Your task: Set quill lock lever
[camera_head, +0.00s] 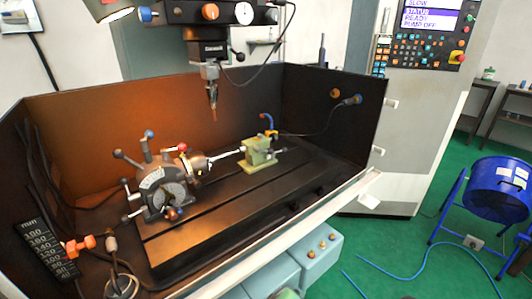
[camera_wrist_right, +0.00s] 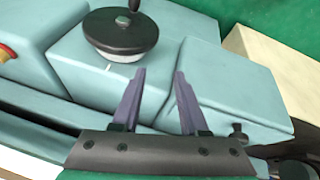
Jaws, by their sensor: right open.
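A small green tailstock (camera_head: 260,152) stands on the dark slotted table in the head view. A bent blue-handled lever (camera_head: 267,119) rises above it; no label shows whether this is the quill lock lever. The grey indexing head (camera_head: 160,188) with its chuck (camera_head: 196,166) faces the tailstock from the left, with a thin bright bar between them. My right gripper (camera_wrist_right: 158,72) is open and empty in the right wrist view, over pale blue housings and a dark handwheel (camera_wrist_right: 120,34). It appears apart from them. My left gripper is not in view.
The machine head with its spindle (camera_head: 212,88) hangs above the table. Dark enclosure walls (camera_head: 330,105) stand behind and at the right. Orange-handled parts (camera_head: 80,246) and a scale plate (camera_head: 45,250) are at front left. The front slotted table (camera_head: 230,220) is clear.

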